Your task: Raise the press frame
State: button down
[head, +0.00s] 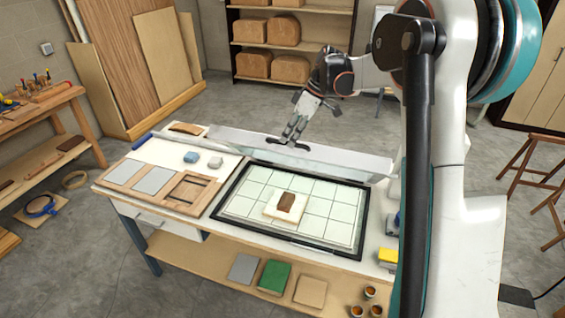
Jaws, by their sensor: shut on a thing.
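The press frame (335,163) is a long pale, glassy panel along the back edge of the press bed. It is tilted up from the bed. A dark handle (261,139) shows at its upper edge. My gripper (287,142) reaches down from the back right and is shut on this handle; the fingertips are small and partly hidden. The press bed (238,192) has a black rim and a pale gridded surface. On it a small brown curved piece (286,202) lies on a cream square pad (271,211).
The bench (128,205) holds flat panels, a wooden frame (190,191) and small blue and grey blocks left of the bed. A lower shelf holds a green block (274,276). My arm fills the right side. Wood sheets and shelves stand behind; stools (530,165) stand at right.

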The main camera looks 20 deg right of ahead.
jog(key=w+d+r+p, duration=0.4)
jog(key=w+d+r, duration=0.2)
jog(key=w+d, duration=0.3)
jog(key=shift+w+r, duration=0.3)
jog(key=shift+w, duration=0.65)
jog(key=c, duration=1.6)
grip_release()
jog(key=shift+w+f, duration=0.15)
jog(key=shift+r, duration=0.25)
jog(key=v, duration=1.1)
jog(key=shift+d+r, duration=0.25)
jog(key=shift+r, duration=0.05)
